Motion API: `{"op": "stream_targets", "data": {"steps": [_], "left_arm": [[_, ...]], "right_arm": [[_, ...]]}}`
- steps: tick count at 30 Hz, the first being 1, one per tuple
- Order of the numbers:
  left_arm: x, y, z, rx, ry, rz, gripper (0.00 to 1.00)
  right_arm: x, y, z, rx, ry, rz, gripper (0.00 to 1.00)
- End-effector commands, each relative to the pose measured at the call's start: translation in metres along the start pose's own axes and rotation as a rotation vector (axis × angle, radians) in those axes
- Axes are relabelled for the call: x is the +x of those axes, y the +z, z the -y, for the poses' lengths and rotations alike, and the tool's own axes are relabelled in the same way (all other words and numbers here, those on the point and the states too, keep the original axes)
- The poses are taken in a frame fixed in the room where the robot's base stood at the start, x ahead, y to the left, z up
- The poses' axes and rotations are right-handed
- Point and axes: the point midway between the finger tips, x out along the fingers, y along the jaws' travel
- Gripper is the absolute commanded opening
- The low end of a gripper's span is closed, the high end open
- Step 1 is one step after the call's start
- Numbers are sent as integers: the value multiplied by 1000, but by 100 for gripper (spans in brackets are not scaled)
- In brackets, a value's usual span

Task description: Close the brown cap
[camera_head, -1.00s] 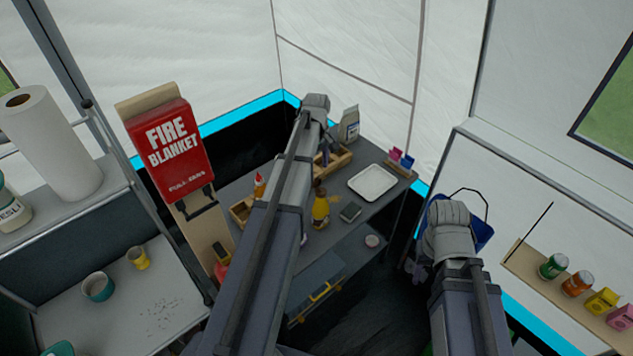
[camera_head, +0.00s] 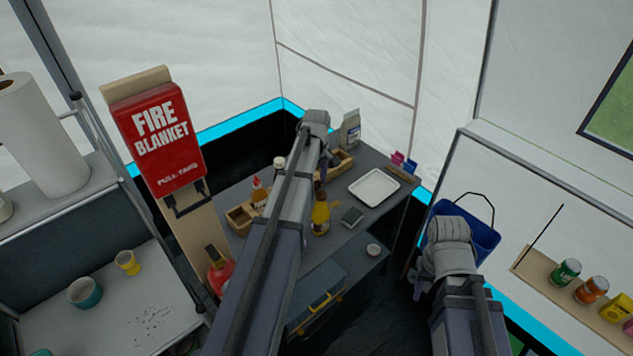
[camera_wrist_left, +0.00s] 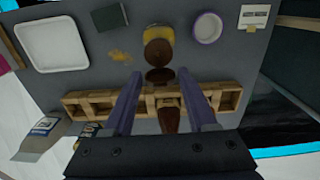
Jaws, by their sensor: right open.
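A yellow bottle (camera_head: 320,216) stands on the grey table in the head view. In the left wrist view, the bottle (camera_wrist_left: 157,36) has a brown flip cap, with its round base and its brown lid (camera_wrist_left: 160,75) hinged open toward my gripper. My left gripper (camera_wrist_left: 161,76) is open, with its purple-grey fingers on either side of the lid; I cannot tell if they touch it. In the head view, my left gripper (camera_head: 323,172) is partly hidden behind its arm, above the table behind the bottle. My right gripper (camera_head: 447,236) is low at right, its fingers mostly hidden.
A wooden tray (camera_wrist_left: 82,102) runs across the left wrist view with a brown item at its middle. A blue bucket (camera_head: 478,238) is beyond my right arm.

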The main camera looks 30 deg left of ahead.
Motion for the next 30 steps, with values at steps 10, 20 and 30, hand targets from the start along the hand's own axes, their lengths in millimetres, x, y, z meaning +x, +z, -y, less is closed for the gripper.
{"op": "stream_targets", "data": {"steps": [10, 20, 30], "left_arm": [[0, 0, 0, 0, 0, 0, 17], [0, 0, 0, 0, 0, -4, 0], [3, 10, 2, 4, 1, -153, 0]], "right_arm": [[0, 0, 0, 0, 0, 0, 50], [0, 0, 0, 0, 0, 0, 50], [6, 0, 0, 0, 0, 0, 50]]}}
